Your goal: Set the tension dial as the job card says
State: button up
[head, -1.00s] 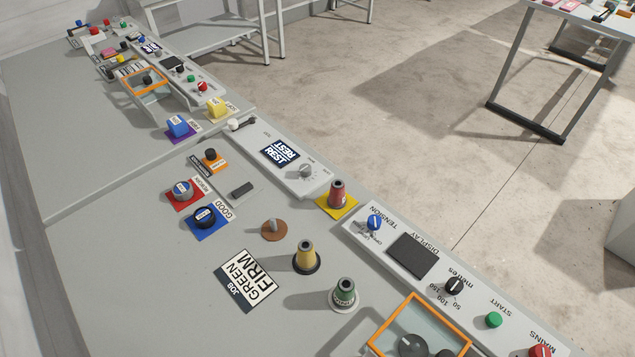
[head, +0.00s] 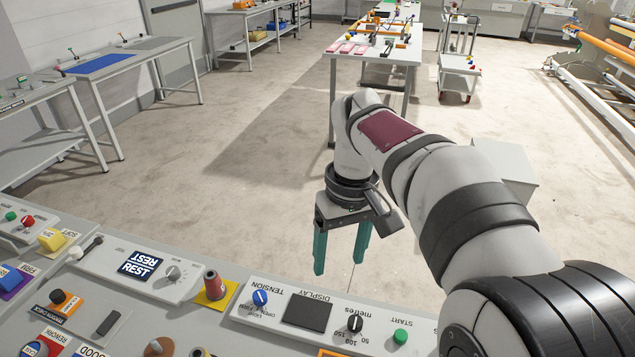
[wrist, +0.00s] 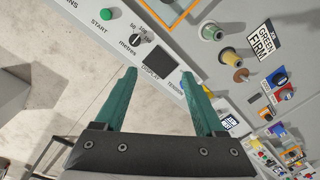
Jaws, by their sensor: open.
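The tension dial (head: 260,298) is a blue knob with a white mark on the white console, beside the word TENSION; small lettering around it includes LIGHT and OPEN. I cannot tell its setting surely. The job card (wrist: 262,40) shows in the wrist view and reads GREEN FIRM. My gripper (head: 339,262) is open and empty, with teal fingers pointing down, above and beyond the console, right of the dial in the head view. In the wrist view its fingers (wrist: 161,72) spread around the display's sides in the picture, and the dial is not clearly visible.
Beside the dial are a dark display (head: 307,311), a black metres knob (head: 354,323) and a green START button (head: 400,336). Open floor lies beyond.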

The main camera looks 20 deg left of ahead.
jog(key=w+a+f+n, duration=0.3)
jog(key=w+a+n, duration=0.1)
jog(key=a, duration=0.4)
jog(key=n, duration=0.5)
send_near(259, 295)
jog(key=shift+t+h, duration=0.3)
jog(key=f, duration=0.8)
jog(key=shift+s+a+f, duration=0.2)
jog(key=shift+s+f, duration=0.05)
jog(key=shift+f, duration=0.15)
jog(key=shift+c, duration=0.4)
grip_shut()
